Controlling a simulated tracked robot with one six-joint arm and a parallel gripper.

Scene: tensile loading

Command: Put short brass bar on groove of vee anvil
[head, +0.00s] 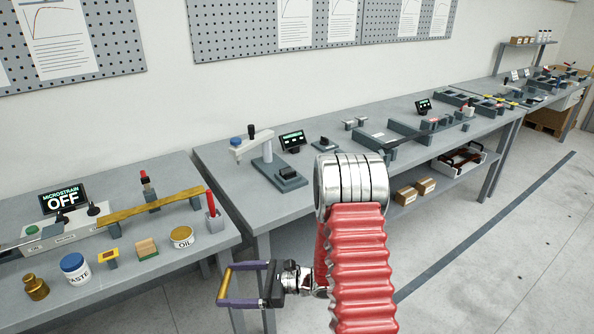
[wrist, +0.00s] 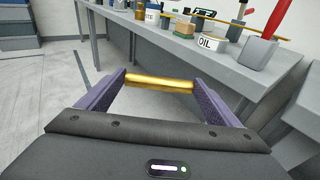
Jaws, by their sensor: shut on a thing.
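My gripper (head: 225,285) is shut on the short brass bar (head: 224,284), which spans between the two purple fingertips. In the wrist view the bar (wrist: 160,83) lies crosswise between the fingers of my gripper (wrist: 160,84), held by its ends. The gripper is in the air in front of the benches, near the gap between the left bench and the middle bench. A dark block (head: 287,174) sits on a base by a white lever stand on the middle bench; another dark block (head: 322,144) lies behind it. I cannot tell which is the vee anvil, and no groove is clear.
The left bench (head: 190,250) holds a long brass strip (head: 150,206), an oil tin (head: 182,237), a paste jar (head: 74,268) and a red-handled tool (head: 212,208). The middle bench (head: 225,165) holds the lever stand (head: 264,150) and a small display (head: 292,140). The floor in front is open.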

